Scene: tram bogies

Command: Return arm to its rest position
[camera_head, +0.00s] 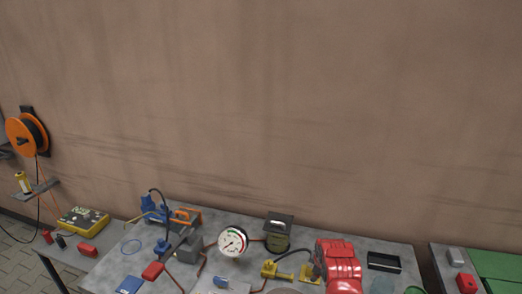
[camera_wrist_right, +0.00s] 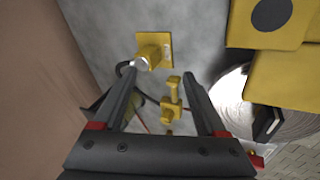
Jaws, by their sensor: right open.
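My right gripper (camera_wrist_right: 162,78) shows in the right wrist view with its two dark fingers spread apart. I see nothing held between them. It points over the grey bench, with a yellow fitting on a square plate (camera_wrist_right: 156,50) beyond the fingertips. A small yellow valve-like part (camera_wrist_right: 171,100) shows in the gap between the fingers; I cannot tell how far below it lies. Neither gripper can be made out in the head view, and my left gripper is in no view.
In the head view the bench (camera_head: 215,215) holds a white dial gauge (camera_head: 233,242), a dark-topped yellow device (camera_head: 278,232), a large red object (camera_head: 338,265) and a black tray (camera_head: 384,262). An orange reel (camera_head: 22,135) hangs at left. The wall (camera_head: 270,100) behind is bare.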

